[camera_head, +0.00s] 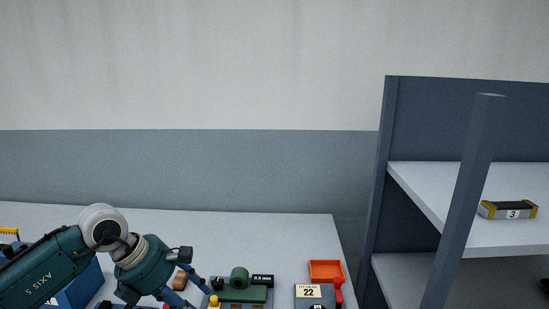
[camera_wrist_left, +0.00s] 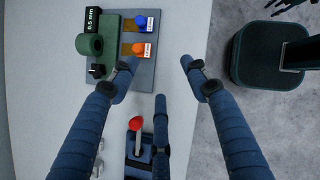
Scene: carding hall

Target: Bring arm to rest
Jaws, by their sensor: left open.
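My left arm comes in from the left in the head view, low over the pale table (camera_head: 290,232). Its gripper (camera_head: 190,287) is at the bottom edge, left of a green device (camera_head: 240,290) on a grey plate. In the left wrist view the blue fingers of the left gripper (camera_wrist_left: 160,72) are spread apart with nothing between them. My right gripper is in neither view.
An orange tray (camera_head: 326,267) and a unit labelled 22 (camera_head: 308,292) with a red handle (camera_head: 338,286) sit at the table's right. A tan piece (camera_head: 180,280) is beside my gripper. A shelf rack (camera_head: 380,180) stands right, holding a yellow-ended block (camera_head: 508,210) labelled 3.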

